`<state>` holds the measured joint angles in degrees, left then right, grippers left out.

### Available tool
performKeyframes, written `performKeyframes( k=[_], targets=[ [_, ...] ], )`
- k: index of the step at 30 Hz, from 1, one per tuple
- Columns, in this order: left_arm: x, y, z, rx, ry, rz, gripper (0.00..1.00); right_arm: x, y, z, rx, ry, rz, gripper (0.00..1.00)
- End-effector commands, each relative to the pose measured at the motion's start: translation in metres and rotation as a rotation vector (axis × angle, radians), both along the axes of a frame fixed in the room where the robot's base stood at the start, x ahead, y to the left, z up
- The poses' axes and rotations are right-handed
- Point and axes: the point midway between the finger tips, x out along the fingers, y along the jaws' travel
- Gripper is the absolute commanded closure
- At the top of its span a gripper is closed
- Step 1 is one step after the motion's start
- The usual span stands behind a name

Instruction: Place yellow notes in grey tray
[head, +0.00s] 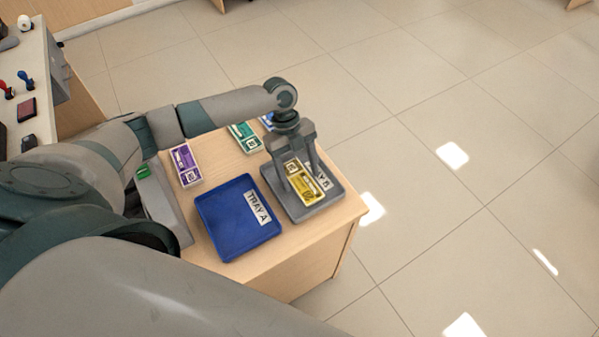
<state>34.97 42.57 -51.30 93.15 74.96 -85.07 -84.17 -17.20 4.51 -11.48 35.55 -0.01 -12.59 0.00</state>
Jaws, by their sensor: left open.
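The yellow notes (306,182) are a small flat bundle at the grey tray (325,204), which lies at the right edge of the wooden counter. My left gripper (301,180) points down over the grey tray with its fingers apart, one on each side of the notes. The left gripper is open. I cannot tell whether the notes touch the tray floor or the fingers. The gripper hides part of the tray and its label. My right gripper is not in view.
A blue tray (230,222) labelled TRAY A stands left of the grey tray. Purple notes (186,164) and green notes (245,137) lie behind it. A blue item (267,121) is partly hidden by my left arm. The counter ends just right of the grey tray, above open floor.

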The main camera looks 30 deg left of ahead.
Motion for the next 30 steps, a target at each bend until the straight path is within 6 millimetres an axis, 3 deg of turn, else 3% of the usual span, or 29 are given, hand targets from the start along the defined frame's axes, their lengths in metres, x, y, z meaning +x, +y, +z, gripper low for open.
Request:
performKeyframes(
  k=[8, 23, 30],
  targets=[
    [0.004, 0.006, 0.014, 0.001, -0.003, 0.001, 0.35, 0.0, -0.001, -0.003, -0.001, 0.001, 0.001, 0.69],
    [0.02, 0.032, 0.089, 0.0, -0.004, 0.0, 0.35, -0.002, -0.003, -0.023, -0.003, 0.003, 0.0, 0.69],
    [0.023, 0.039, 0.11, 0.0, -0.001, 0.0, 0.35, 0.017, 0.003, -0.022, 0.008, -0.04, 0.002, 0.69]
  ],
)
